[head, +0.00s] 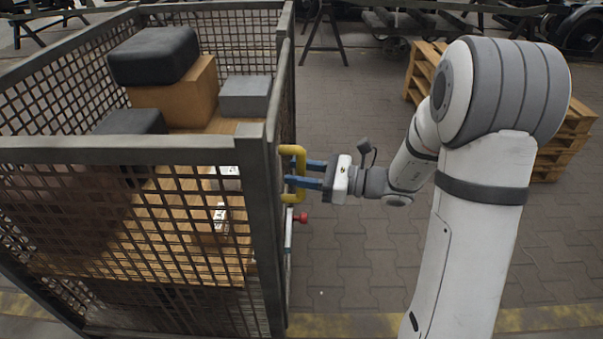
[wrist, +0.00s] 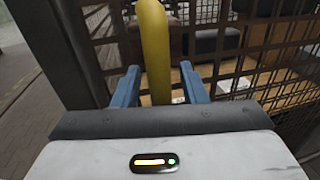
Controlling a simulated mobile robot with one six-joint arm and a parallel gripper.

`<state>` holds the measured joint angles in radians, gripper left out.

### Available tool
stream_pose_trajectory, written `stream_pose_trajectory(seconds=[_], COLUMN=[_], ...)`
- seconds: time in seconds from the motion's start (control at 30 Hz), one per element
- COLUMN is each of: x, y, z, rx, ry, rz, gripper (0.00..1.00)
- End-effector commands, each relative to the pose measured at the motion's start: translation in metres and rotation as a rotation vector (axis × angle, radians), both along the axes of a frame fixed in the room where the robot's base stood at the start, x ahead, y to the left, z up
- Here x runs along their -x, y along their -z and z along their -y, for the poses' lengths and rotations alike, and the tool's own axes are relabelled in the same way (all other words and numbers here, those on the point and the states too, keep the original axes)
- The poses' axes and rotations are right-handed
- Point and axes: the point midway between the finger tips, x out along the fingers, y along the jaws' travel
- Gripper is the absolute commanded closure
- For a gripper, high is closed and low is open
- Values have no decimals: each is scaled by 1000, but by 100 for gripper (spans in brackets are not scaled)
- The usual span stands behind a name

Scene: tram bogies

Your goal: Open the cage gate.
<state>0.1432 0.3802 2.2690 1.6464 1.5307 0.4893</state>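The mesh cage (head: 200,150) stands on the left in the head view. Its right side, seen nearly edge-on, carries a yellow bar handle (head: 300,165). The gate appears flush with the frame there, and its mesh (wrist: 213,45) shows in the wrist view. My gripper (head: 300,174) is at the handle with its blue fingers pointing left. In the wrist view the handle (wrist: 155,50) stands upright between the two fingers (wrist: 157,85), with a gap visible on each side. A red knob (head: 300,217) sits just below the handle.
Boxes (head: 177,95) and dark blocks (head: 155,54) lie inside the cage. Wooden pallets (head: 562,145) stand behind my arm on the right. Paved floor (head: 350,245) is clear right of the cage. Trestles and bogies are at the back.

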Motion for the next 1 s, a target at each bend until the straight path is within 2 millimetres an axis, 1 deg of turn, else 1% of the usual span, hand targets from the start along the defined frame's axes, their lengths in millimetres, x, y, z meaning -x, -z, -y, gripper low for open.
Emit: stream_pose_trajectory(seconds=[0.2,0.67,0.7,1.0], x=[0,0,0,0], y=[0,0,0,0], z=[0,1,1,2], rx=[0,0,0,1], ry=[0,1,2,2], rz=[0,0,0,0], gripper=[61,99,100,100])
